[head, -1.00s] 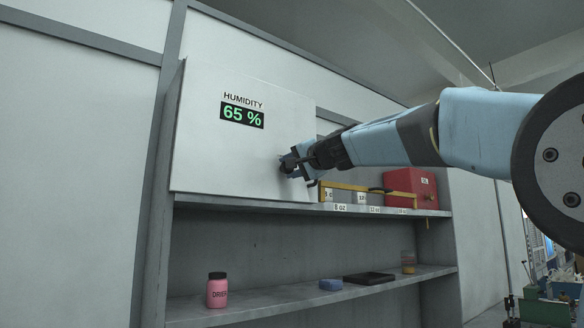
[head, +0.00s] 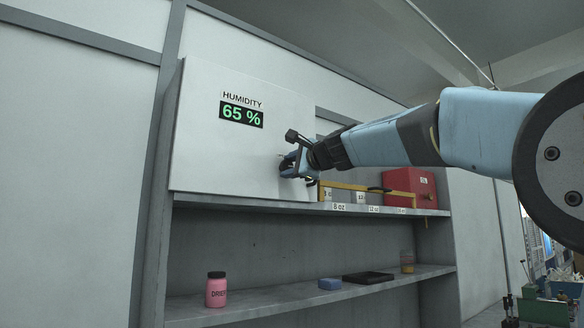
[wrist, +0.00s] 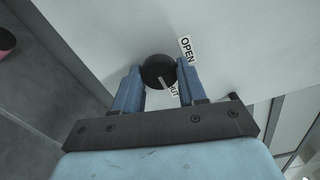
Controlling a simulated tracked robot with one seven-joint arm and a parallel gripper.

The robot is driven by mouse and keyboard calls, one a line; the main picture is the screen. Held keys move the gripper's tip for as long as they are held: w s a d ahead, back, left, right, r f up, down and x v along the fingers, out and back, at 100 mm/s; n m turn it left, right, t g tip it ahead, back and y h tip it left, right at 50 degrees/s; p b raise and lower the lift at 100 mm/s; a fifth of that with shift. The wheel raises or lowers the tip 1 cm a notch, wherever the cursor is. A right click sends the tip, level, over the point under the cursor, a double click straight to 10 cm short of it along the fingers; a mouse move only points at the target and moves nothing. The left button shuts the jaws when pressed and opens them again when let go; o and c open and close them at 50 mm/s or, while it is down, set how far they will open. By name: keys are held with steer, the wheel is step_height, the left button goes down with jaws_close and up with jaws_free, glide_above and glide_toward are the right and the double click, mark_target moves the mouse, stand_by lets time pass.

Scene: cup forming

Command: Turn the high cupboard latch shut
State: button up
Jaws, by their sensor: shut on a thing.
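The latch is a round black knob (wrist: 158,70) on the white cupboard door (head: 215,155). In the wrist view it sits between the two blue fingers of my gripper (wrist: 157,85), which is shut on it. The "OPEN" label (wrist: 187,49) is to the knob's upper right. In the head view my gripper (head: 284,168) is at the door's lower right and hides the knob.
The door carries a humidity display (head: 242,114) reading 65 %. Right of it, on the upper shelf, are a yellow-framed rack (head: 345,187) and a red box (head: 405,183).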

steer(key=shift+w+d+f+m, duration=0.2)
steer(key=shift+m, duration=0.1)
steer(key=o, duration=0.8)
steer(key=shift+w, duration=0.1)
steer(key=shift+o, duration=1.3)
steer(key=shift+a+r, duration=0.1)
steer(key=shift+s, duration=0.2)
steer(key=v, duration=1.3)
steer(key=shift+s+d, duration=0.25)
steer(key=shift+d, duration=0.05)
